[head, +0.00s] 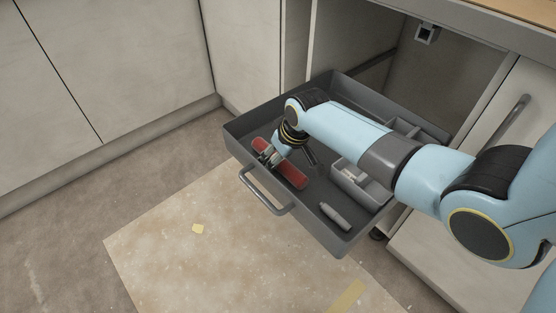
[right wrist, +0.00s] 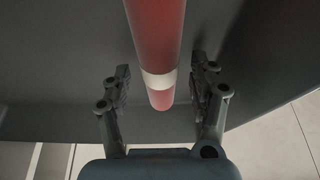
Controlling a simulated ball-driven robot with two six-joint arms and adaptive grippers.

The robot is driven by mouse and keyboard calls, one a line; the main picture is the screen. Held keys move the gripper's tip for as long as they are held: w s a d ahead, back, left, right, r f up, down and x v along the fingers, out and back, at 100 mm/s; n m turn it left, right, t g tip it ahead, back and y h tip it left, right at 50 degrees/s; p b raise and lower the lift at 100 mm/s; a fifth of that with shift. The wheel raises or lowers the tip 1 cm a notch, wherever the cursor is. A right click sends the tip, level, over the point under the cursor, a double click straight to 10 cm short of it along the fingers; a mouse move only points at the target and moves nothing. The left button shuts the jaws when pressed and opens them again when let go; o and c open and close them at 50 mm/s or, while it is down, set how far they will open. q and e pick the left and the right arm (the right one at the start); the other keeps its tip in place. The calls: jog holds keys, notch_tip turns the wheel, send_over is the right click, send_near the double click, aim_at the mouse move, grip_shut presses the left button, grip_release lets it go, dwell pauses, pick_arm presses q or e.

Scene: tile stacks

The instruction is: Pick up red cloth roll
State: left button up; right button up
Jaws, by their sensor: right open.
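The red cloth roll (head: 291,175) lies on the floor of the open grey drawer (head: 334,241), near its front left side. In the right wrist view the roll (right wrist: 156,40) is a long red cylinder with a pale band near its lower end. My right gripper (head: 268,158) reaches down into the drawer over the roll and hides part of it. In the right wrist view its open fingers (right wrist: 162,88) stand on either side of the roll, with a gap on both sides. My left gripper is not in view.
A small grey tray (head: 377,196) and a light grey tool (head: 334,217) lie to the right of the roll in the drawer. The drawer handle (head: 262,194) sticks out in front. Cabinet doors (head: 100,70) stand at the left. The floor before the drawer is mostly clear.

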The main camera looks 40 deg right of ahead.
jog(key=shift+f, duration=0.15)
grip_shut()
dwell(0.4)
jog(key=shift+w, duration=0.1)
